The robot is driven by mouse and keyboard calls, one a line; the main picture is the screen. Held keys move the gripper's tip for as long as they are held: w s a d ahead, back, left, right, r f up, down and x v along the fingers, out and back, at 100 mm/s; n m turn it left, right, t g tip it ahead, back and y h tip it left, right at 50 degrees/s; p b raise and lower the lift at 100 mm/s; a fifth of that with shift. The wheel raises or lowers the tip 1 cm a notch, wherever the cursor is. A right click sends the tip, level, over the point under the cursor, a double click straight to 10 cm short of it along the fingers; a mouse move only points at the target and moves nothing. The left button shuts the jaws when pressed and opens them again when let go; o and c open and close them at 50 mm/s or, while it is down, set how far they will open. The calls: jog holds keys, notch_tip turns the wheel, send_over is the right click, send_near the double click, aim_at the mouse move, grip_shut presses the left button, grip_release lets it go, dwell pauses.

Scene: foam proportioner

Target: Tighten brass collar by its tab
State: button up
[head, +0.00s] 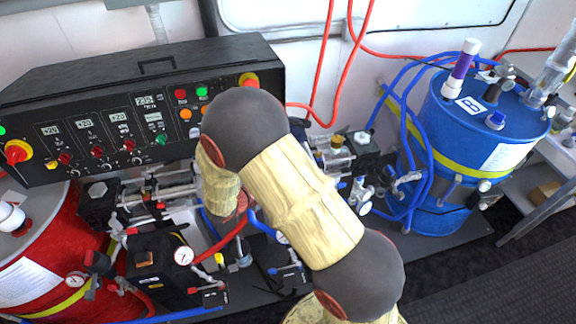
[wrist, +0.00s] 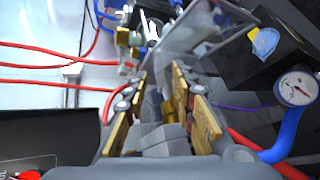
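In the wrist view my gripper (wrist: 164,82) has two fingers with gold-coloured pads, standing apart with a gap between them. A brass-coloured piece (wrist: 176,97) shows between the fingers, closer to the right one. It may be the collar or its tab; I cannot tell which, nor whether the right finger touches it. A grey block-like shape (wrist: 165,138) lies in the gap nearer the camera. In the head view my arm covers the middle of the machine, and my gripper and the collar are hidden behind it.
A black control panel (head: 70,112) stands behind the pumps. A red drum (head: 60,240) is at left, a blue drum (head: 480,135) at right. In the wrist view a pressure gauge (wrist: 297,88) and blue hose (wrist: 288,132) are at right, red hoses (wrist: 50,68) at left.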

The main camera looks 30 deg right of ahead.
jog(key=w+a+f+n+t+p, duration=0.2)
jog(key=w+f+n+t+p, duration=0.1)
jog(key=w+f, duration=0.15)
jog(key=x, duration=0.4)
jog(key=b+x, duration=0.1)
jog(key=x, duration=0.2)
jog(key=shift+s+d+f, duration=0.15)
jog(key=shift+s, duration=0.2)
jog(key=shift+c, duration=0.4)
grip_shut()
